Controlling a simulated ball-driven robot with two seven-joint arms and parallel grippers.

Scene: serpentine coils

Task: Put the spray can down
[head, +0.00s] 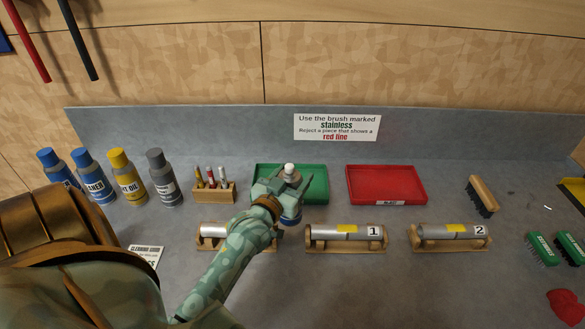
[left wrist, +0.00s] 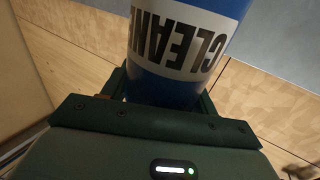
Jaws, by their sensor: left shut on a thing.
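My left gripper (head: 283,188) is shut on a blue and white spray can (head: 290,219). The can's white top shows above the fingers in the head view, over the front of the green tray (head: 314,181). The fingers hide most of its body there. In the left wrist view the can (left wrist: 185,45) fills the space between the fingers (left wrist: 165,92), with the word "CLEANER" partly readable on its white label. I cannot tell whether its base touches the bench. My right gripper is not in view.
Several bottles (head: 126,178) stand at the left, beside a wooden pen holder (head: 211,192). A red tray (head: 390,184) lies right of the green one. Metal tubes on wooden cradles (head: 345,242) line the front. Brushes (head: 482,196) lie at the right. Bare bench shows around (head: 440,195).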

